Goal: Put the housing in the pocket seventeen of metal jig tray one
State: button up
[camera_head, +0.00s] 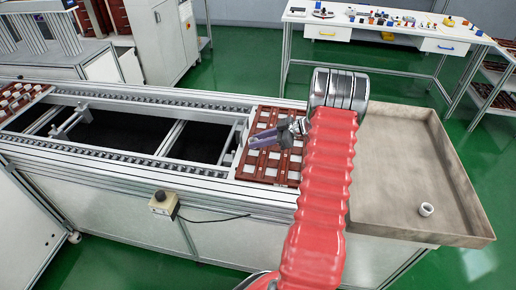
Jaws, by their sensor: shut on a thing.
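My gripper (262,139) is over the reddish-brown jig tray (282,178) at the right end of the conveyor. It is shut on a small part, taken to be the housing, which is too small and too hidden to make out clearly. The jig tray has rows of pale silver pockets. My arm and gripper cover part of its right and upper side. Pocket numbers cannot be read, so I cannot tell which pocket is seventeen. The height of the gripper over the tray is also unclear.
A grey metal bin (455,182) stands right of my arm, with one white ring-shaped part (426,209) in it. Another jig tray (18,97) sits at the conveyor's far left. A control box (163,203) is on the front rail. A white workbench (385,22) stands behind.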

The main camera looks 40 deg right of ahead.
jog(key=shift+f, duration=0.1)
jog(key=shift+f, duration=1.75)
jog(key=shift+f, duration=0.15)
jog(key=o, duration=1)
jog(key=shift+c, duration=0.2)
jog(key=shift+o, duration=0.2)
jog(key=shift+s+d+r, duration=0.1)
jog(key=shift+r, duration=0.15)
jog(key=v, duration=1.1)
jog(key=shift+s+d+r, duration=0.1)
jog(key=shift+s+r, duration=0.05)
jog(key=shift+s, duration=0.15)
jog(key=shift+w, duration=0.1)
